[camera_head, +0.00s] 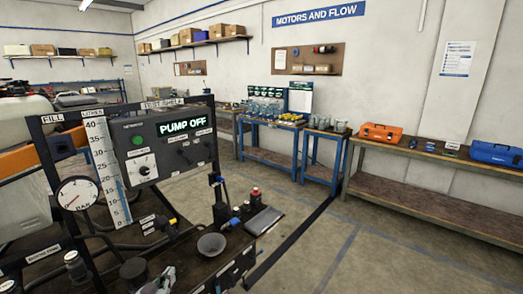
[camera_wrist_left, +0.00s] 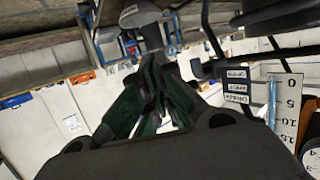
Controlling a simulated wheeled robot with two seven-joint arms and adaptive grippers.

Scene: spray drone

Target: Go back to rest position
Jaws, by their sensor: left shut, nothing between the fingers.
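My left gripper (camera_head: 160,281) shows only in part at the bottom edge of the head view, low in front of the panel and left of the grey funnel (camera_head: 212,246). In the left wrist view my left gripper (camera_wrist_left: 158,72) has its dark green and grey fingers together, with nothing held between them. That view is upside down, with the level scale (camera_wrist_left: 287,110) to the right of the fingers. My right gripper is in neither view.
A control panel (camera_head: 165,152) reading "PUMP OFF", a pressure gauge (camera_head: 77,195) and a level scale (camera_head: 107,172) stand close at left. A red-capped bottle (camera_head: 256,196) stands beyond the funnel. The floor (camera_head: 350,245) at right is clear. Benches with an orange toolbox (camera_head: 381,133) line the wall.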

